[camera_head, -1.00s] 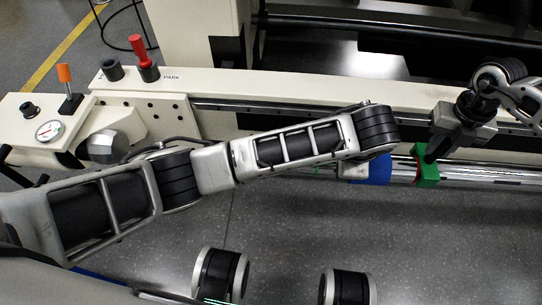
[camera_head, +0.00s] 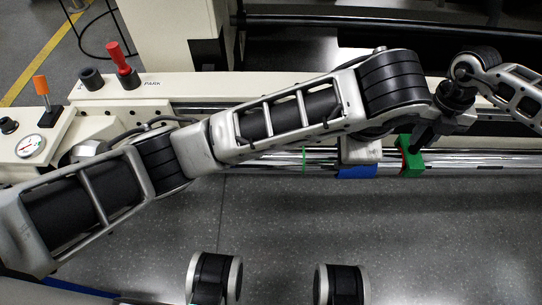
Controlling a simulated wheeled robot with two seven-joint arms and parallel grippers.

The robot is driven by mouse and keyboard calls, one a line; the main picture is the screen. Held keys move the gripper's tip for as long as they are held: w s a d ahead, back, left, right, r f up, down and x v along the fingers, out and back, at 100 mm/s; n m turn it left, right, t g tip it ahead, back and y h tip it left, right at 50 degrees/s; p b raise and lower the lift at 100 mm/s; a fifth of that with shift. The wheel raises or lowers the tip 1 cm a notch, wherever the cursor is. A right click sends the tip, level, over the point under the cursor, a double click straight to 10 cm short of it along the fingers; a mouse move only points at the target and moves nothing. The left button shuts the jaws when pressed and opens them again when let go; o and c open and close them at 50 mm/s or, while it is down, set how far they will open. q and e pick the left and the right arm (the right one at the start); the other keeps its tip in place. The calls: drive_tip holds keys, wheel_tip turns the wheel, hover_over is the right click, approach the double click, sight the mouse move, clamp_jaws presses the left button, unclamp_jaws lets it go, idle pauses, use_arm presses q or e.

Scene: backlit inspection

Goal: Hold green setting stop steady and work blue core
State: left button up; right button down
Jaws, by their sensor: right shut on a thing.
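The green setting stop (camera_head: 411,158) is a small block on the bright horizontal rod, right of centre. My right gripper (camera_head: 419,143) comes down from the upper right and is shut on the stop's upper part; its fingertips are partly hard to make out. The blue core (camera_head: 357,172) shows as a short blue piece on the rod just left of the stop, with a gap between them. A pale block (camera_head: 361,150) covers its upper part.
A cream bench rail (camera_head: 190,90) runs along the back, with a red knob (camera_head: 123,66), a dark knob (camera_head: 92,79), an orange-topped lever (camera_head: 42,92) and a dial gauge (camera_head: 30,146) at left. A thin green mark (camera_head: 304,160) shows on the rod. Grey floor lies in front.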

drive_tip(key=c, duration=1.2)
unclamp_jaws()
drive_tip(key=shift+f, duration=0.1)
drive_tip(key=shift+o, duration=0.2)
wheel_tip(320, 180, up, 12)
drive_tip(key=shift+r, duration=0.15)
